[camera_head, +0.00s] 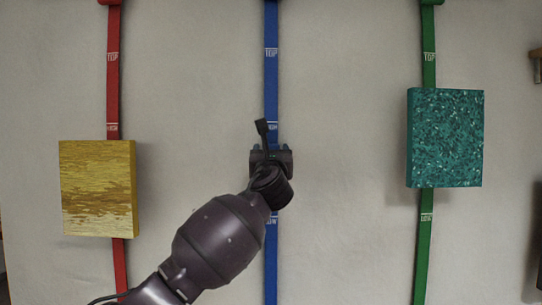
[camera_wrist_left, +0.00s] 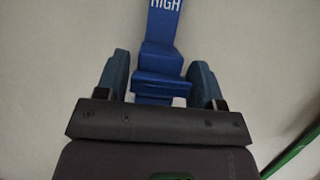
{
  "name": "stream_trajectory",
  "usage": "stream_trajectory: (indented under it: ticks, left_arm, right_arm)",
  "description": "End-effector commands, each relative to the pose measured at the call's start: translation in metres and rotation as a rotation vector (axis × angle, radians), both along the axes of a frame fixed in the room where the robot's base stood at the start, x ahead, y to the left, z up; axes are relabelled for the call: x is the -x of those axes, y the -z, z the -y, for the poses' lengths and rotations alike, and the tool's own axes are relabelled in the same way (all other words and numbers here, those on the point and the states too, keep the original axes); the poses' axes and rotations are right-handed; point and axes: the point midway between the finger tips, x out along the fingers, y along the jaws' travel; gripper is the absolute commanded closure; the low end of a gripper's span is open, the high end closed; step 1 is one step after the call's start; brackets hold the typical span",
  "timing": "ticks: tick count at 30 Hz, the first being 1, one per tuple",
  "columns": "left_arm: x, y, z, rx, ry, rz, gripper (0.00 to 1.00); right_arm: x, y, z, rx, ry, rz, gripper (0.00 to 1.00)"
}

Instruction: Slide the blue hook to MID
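The blue hook (camera_wrist_left: 160,62) is a blue block on the blue rail (camera_head: 271,90), seen in the left wrist view just below the HIGH label. My left gripper (camera_head: 270,150) is at the blue rail, just under the HIGH label in the head view. In the left wrist view its two blue fingers (camera_wrist_left: 160,80) stand open on either side of the hook, with narrow gaps showing. In the head view the gripper and wrist hide the hook and the rail's MID mark. The LOW label (camera_head: 271,220) shows partly behind my wrist. My right gripper is not in view.
A red rail (camera_head: 113,85) with a yellow-brown panel (camera_head: 98,188) hangs to the left. A green rail (camera_head: 424,245) with a teal speckled panel (camera_head: 445,138) hangs to the right. The pale wall (camera_head: 345,80) between the rails is bare.

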Motion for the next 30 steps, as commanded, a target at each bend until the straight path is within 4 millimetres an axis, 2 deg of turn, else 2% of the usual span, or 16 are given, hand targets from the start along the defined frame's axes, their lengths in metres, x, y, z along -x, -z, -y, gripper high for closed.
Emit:
stream_trajectory:
  ticks: [1, 3, 11, 16, 30]
  left_arm:
    - [0.0, 0.0, 0.0, 0.0, 0.0, 0.0, 0.3]
    - [0.0, 0.0, 0.0, 0.0, 0.0, 0.0, 0.21]
    - [0.0, 0.001, 0.0, 0.0, 0.0, -0.001, 0.21]
    - [0.007, 0.004, 0.0, 0.0, 0.0, 0.001, 0.21]
    - [0.068, 0.03, 0.0, 0.0, 0.002, 0.001, 0.21]
  right_arm:
    - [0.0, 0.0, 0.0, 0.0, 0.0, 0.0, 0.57]
    - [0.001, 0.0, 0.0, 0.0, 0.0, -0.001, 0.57]
    - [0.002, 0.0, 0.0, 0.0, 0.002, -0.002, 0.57]
    - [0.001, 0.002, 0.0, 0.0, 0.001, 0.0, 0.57]
    - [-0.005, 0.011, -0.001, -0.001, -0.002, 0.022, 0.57]
